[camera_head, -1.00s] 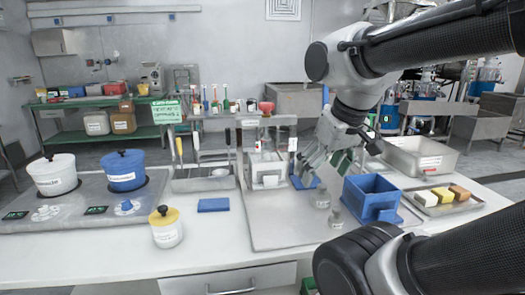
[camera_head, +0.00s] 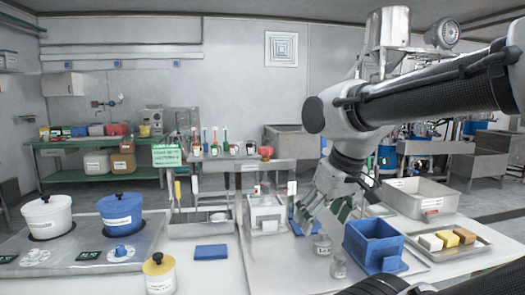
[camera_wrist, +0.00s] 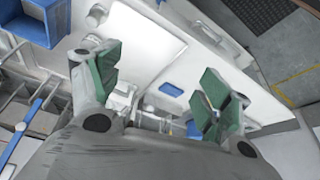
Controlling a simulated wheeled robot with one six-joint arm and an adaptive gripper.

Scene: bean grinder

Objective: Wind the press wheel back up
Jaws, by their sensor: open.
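A metal press frame (camera_head: 250,167) stands behind the middle of the table, with a small red wheel-like part (camera_head: 266,152) on top in the head view. I take this part for the press wheel; it is small and its detail is unclear. A white box-shaped part (camera_head: 267,216) sits low in the frame. My gripper (camera_head: 310,215) is open and empty, pointing down to the right of the press, below the red part's height and apart from it. In the wrist view the green-padded fingers (camera_wrist: 162,88) stand wide apart; I cannot make out the wheel there.
A tray of blocks (camera_head: 446,247) and a steel basin (camera_head: 415,203) stand at right. White (camera_head: 47,217) and blue (camera_head: 121,216) pots stand at left. A blue pad (camera_head: 211,252) lies in front.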

